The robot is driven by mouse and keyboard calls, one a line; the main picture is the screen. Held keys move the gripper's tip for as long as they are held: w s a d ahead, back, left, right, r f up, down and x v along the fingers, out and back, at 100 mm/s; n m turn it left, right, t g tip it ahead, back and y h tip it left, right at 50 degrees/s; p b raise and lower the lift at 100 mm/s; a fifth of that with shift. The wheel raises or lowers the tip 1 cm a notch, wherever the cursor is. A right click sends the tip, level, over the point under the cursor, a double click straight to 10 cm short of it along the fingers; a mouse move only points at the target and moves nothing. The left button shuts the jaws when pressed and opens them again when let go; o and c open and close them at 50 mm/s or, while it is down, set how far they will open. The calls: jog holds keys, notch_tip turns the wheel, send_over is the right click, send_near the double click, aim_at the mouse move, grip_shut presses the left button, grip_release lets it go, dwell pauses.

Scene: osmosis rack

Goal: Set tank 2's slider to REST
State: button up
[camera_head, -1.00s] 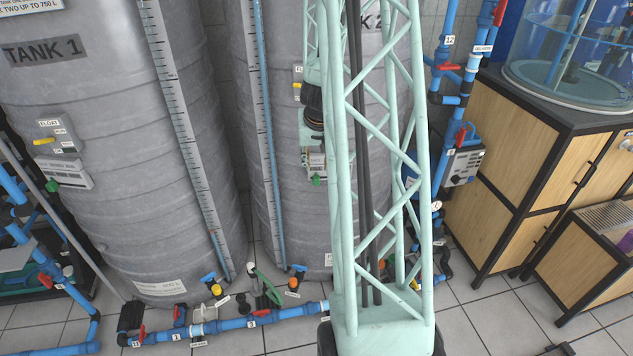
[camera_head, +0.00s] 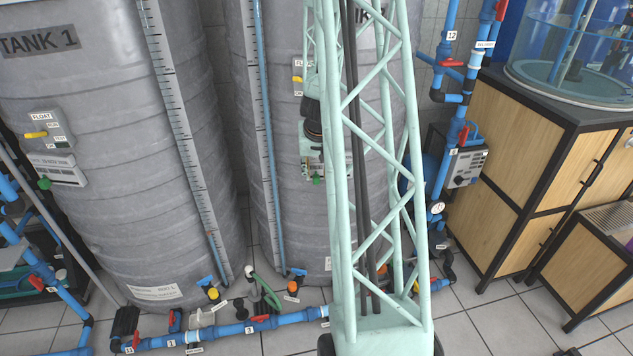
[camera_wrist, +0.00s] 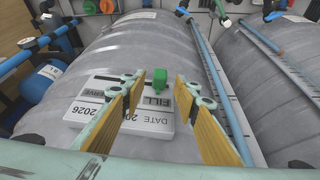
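Tank 2 (camera_head: 282,190) is the grey ribbed tank in the middle of the head view, partly hidden behind my column. Its lower plate carries a green slider knob (camera_head: 317,180). In the wrist view the plate (camera_wrist: 140,110) appears upside down, with "FILL" and "DATE 2026" readable. The green knob (camera_wrist: 157,88) stands out beside the word "FILL". My gripper (camera_wrist: 158,78) is open, and its two fingers appear on either side of the knob with gaps. I cannot tell their depth relative to it.
Tank 1 (camera_head: 105,180) stands to the left with a similar plate and a yellow-levered float box (camera_head: 45,130). Blue pipes (camera_head: 250,328) with valves run along the floor. More pipes (camera_head: 455,90) and a wooden cabinet (camera_head: 510,170) stand at the right.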

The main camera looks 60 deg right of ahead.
aim_at(317, 178)
jog(key=shift+b+x, duration=1.05)
jog(key=shift+x, duration=0.85)
grip_shut()
